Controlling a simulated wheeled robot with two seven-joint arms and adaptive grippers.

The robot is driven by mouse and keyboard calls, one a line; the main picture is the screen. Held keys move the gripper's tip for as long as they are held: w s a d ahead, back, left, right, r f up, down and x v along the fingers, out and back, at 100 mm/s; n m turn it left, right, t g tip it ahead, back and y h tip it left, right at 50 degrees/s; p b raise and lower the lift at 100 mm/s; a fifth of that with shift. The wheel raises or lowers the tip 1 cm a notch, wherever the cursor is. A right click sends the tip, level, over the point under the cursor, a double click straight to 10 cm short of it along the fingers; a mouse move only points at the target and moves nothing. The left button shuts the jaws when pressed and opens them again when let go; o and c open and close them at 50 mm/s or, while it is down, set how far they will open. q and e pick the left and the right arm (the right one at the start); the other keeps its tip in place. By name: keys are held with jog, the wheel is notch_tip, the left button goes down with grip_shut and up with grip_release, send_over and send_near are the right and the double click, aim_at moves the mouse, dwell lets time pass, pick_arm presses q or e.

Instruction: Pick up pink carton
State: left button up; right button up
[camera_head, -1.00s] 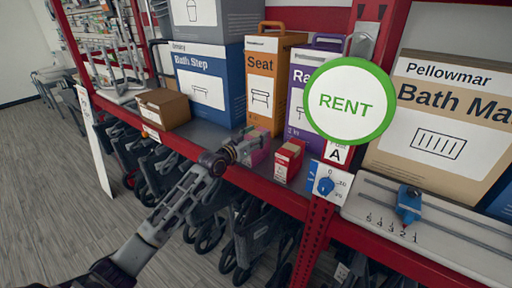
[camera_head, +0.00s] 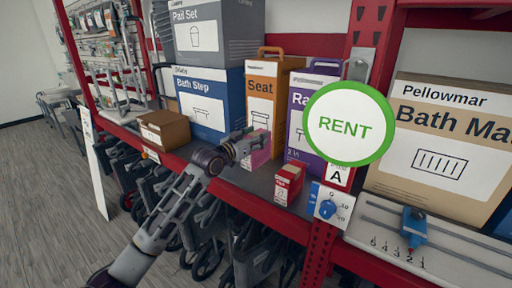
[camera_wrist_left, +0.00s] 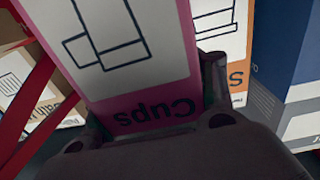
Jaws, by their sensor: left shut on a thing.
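The pink carton (camera_head: 258,154) is over the middle of the shelf, in front of the orange Seat box (camera_head: 262,92). My left gripper (camera_head: 243,146) is shut on it from its left side, and the gripper hides part of the carton. The carton seems to be raised off the shelf. My right gripper is not in view.
A small red carton (camera_head: 288,184) stands to the right near the red shelf edge (camera_head: 262,212). A brown box (camera_head: 164,130) sits at left. The blue Bath Step box (camera_head: 208,104) and purple box (camera_head: 303,135) stand behind. A round RENT sign (camera_head: 350,124) hangs at right.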

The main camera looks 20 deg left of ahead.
pick_arm(q)
jog(key=shift+r, duration=0.65)
